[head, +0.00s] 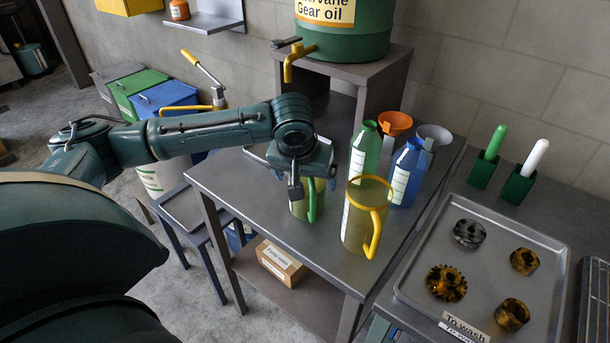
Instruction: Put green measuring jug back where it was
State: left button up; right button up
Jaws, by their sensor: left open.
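The green measuring jug (300,209), a see-through jug with a green handle, stands on the grey metal table (258,215) near its left middle. My left gripper (308,190) is right above and in front of it, pointing down, with its fingers open beside the green handle. The gripper hides the jug's upper part, and I cannot tell whether a finger touches the handle. A similar jug with a yellow rim and yellow handle (362,225) stands to its right. My right gripper is out of view.
Green (365,150) and blue (406,175) bottles and orange (394,124) and grey (433,140) funnels stand behind the yellow jug. A gear oil drum (345,40) with a tap sits on a raised stand behind. A tray (480,265) of gears lies right. The table's front left is clear.

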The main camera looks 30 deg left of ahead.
pick_arm(q)
jog(key=v, duration=1.2)
jog(key=shift+r, duration=0.15)
